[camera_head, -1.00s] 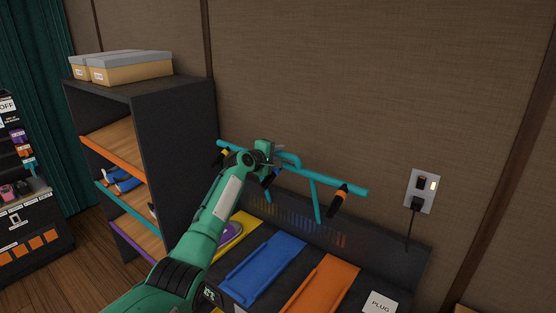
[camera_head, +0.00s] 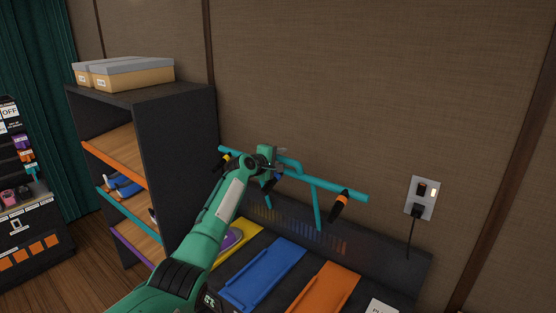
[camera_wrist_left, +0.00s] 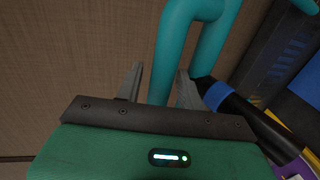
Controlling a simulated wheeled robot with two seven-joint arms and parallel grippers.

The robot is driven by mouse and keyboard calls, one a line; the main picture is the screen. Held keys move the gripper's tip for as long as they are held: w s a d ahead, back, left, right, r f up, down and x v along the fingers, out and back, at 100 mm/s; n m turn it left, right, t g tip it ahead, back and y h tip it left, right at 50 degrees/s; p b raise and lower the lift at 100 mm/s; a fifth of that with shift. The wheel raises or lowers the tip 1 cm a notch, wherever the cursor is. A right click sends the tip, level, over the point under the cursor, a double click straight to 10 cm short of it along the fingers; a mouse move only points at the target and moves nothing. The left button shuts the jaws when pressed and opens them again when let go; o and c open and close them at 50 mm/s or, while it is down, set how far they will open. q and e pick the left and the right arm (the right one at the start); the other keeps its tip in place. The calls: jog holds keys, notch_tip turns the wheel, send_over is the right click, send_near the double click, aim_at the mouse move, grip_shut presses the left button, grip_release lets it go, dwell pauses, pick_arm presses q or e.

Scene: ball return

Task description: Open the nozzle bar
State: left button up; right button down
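The nozzle bar (camera_head: 340,191) is a teal tube in front of the wall, above the dark bench. It carries black nozzles with coloured bands, such as one with an orange band (camera_head: 338,207). A raised teal handle loop stands at its middle. My left gripper (camera_head: 272,156) is at this loop. In the left wrist view, a teal tube of the loop (camera_wrist_left: 182,45) passes between the two fingers of my left gripper (camera_wrist_left: 160,85). A gap shows beside the left finger, so the gripper looks open around the tube. A blue-banded nozzle (camera_wrist_left: 240,112) is close to the right finger. My right gripper is out of view.
Yellow, blue (camera_head: 262,273) and orange (camera_head: 322,290) lanes slope below the bar. A dark shelf (camera_head: 178,150) with boxes (camera_head: 125,74) on top stands at the left. A wall socket (camera_head: 421,198) with a plugged cord is at the right.

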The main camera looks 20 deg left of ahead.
pick_arm(q)
jog(key=shift+s, duration=0.1)
jog(key=b+v, duration=0.4)
jog(key=v, duration=0.9)
jog(key=shift+s, duration=0.3)
jog(key=shift+a, duration=0.1)
